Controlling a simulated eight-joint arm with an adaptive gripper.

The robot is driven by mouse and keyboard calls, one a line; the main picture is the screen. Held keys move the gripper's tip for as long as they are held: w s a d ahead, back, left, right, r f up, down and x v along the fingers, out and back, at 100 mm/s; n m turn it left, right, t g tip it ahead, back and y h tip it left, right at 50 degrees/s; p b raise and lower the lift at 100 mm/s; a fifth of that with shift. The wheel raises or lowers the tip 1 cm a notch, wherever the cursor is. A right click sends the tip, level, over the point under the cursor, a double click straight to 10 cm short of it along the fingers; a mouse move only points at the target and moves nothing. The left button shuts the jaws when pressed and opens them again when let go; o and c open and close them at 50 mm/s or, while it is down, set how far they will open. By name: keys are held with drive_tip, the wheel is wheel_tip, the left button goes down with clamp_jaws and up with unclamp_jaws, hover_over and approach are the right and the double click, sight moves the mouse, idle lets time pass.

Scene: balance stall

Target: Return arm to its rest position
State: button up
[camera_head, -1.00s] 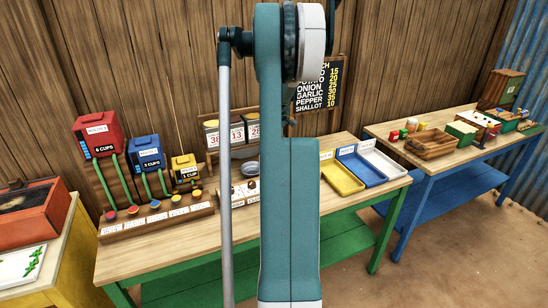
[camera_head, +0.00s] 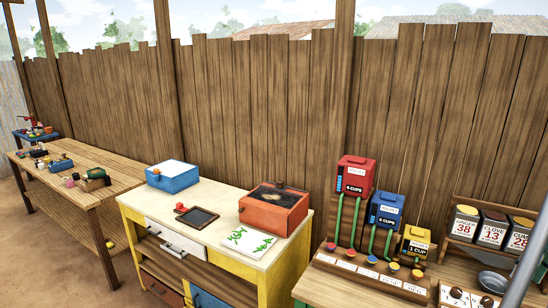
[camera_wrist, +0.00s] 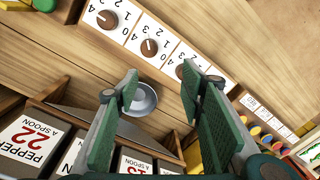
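My gripper (camera_wrist: 160,84) shows in the wrist view with its two green-padded fingers apart and nothing between them. It hangs above the wooden table, over a grey metal bowl (camera_wrist: 146,101) and a row of dials (camera_wrist: 149,47) on white number plates. The bowl lies behind the left finger in the picture. In the head view a grey rod of my arm (camera_head: 522,262) crosses the lower right corner. The rest of my arm and my gripper are outside that view.
Labelled spice bins (camera_wrist: 24,138) stand close under my gripper; the head view shows them at right (camera_head: 493,229). Red (camera_head: 356,175), blue (camera_head: 386,208) and yellow (camera_head: 416,243) dispensers stand left of them. A yellow-framed desk (camera_head: 212,238) holds an orange box (camera_head: 274,210).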

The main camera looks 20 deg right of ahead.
drive_tip(key=w+a+r+h, duration=0.1)
drive_tip(key=w+a+r, duration=0.4)
drive_tip(key=a, duration=0.4)
drive_tip(key=w+a+r, duration=0.3)
drive_tip(key=w+a, duration=0.4)
drive_tip(key=a, duration=0.2)
drive_tip(key=w+a+r+n+t+h, duration=0.1)
drive_tip(key=w+a+r, duration=0.1)
drive_tip(key=a, duration=0.9)
drive_tip(key=w+a+r+t, duration=0.1)
drive_tip(key=w+a+r, duration=0.15)
drive_tip(key=a, duration=0.85)
drive_tip(key=s+a+t, duration=0.2)
drive_tip(key=s+a, duration=0.1)
drive_tip(key=a, duration=1.7)
drive_tip(key=s+a+f+t, duration=0.1)
drive_tip(key=s+a, duration=0.3)
drive_tip(key=a, duration=0.4)
drive_tip(key=s+a+f+n+t+y, duration=0.1)
drive_tip(key=s+a+f+t, duration=0.1)
drive_tip(key=s+a, duration=0.3)
drive_tip(key=a, duration=0.3)
drive_tip(key=shift+a+f, duration=0.3)
drive_tip(key=shift+f, duration=0.05)
